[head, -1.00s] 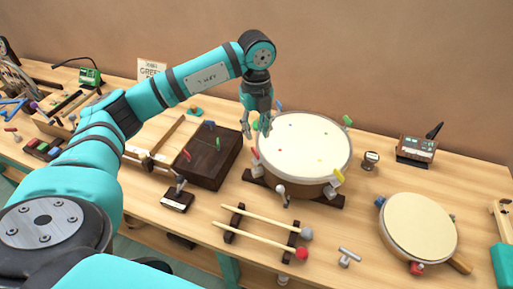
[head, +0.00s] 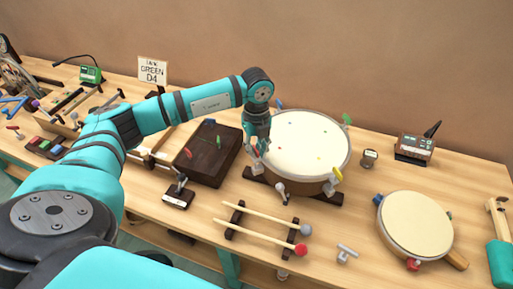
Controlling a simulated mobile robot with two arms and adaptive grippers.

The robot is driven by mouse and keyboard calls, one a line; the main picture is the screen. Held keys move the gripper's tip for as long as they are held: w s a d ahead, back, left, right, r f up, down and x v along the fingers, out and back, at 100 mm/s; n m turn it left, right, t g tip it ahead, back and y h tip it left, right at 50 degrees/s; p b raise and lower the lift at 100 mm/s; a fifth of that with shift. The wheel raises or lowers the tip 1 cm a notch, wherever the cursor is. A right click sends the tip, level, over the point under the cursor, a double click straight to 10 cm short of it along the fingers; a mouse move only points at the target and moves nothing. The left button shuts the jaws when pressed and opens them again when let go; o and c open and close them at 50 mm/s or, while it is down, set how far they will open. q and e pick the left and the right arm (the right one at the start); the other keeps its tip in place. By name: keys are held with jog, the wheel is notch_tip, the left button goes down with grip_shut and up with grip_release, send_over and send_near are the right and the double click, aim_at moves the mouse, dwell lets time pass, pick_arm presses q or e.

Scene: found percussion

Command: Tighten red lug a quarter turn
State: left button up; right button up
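The large drum (head: 310,150) has a pale head and a wooden shell and stands on a dark base. Coloured lugs stand round its rim: blue (head: 280,104), green (head: 347,119), yellow (head: 338,173) and a pale one (head: 281,188). My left gripper (head: 258,152) points down at the drum's left rim. Its fingers cover the spot of the rim's red lug, so I cannot tell whether they touch it or how far they are closed. A smaller drum (head: 415,225) at the right has a red lug (head: 413,264) and a blue one.
A dark wooden box (head: 206,154) stands close left of the large drum. Two mallets (head: 262,233) lie on a rack in front, with a grey T-shaped key (head: 346,253) beside them. A small meter (head: 415,147) stands at the back right. A sign (head: 152,70) stands at the back left.

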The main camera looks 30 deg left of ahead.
pick_arm(q)
grip_shut()
jog(key=shift+m, duration=0.3)
jog(key=m+b, duration=0.2)
jog(key=m, duration=0.1)
jog(key=shift+a+f+m+b, duration=0.1)
jog(key=shift+m+b, duration=0.2)
jog(key=shift+b, duration=0.05)
jog(key=shift+s+a+m+b, duration=0.15)
jog(key=shift+m+b, duration=0.9)
jog(key=shift+m, duration=1.2)
jog(key=shift+w+a+m+b, duration=0.15)
jog(key=shift+m+b, duration=0.9)
jog(key=shift+m, duration=1.25)
jog(key=shift+s+a+m+b, duration=0.15)
jog(key=shift+m+b, duration=0.9)
jog(key=shift+m, duration=1.2)
jog(key=shift+r, duration=0.2)
jog(key=shift+o, duration=2.4)
grip_release()
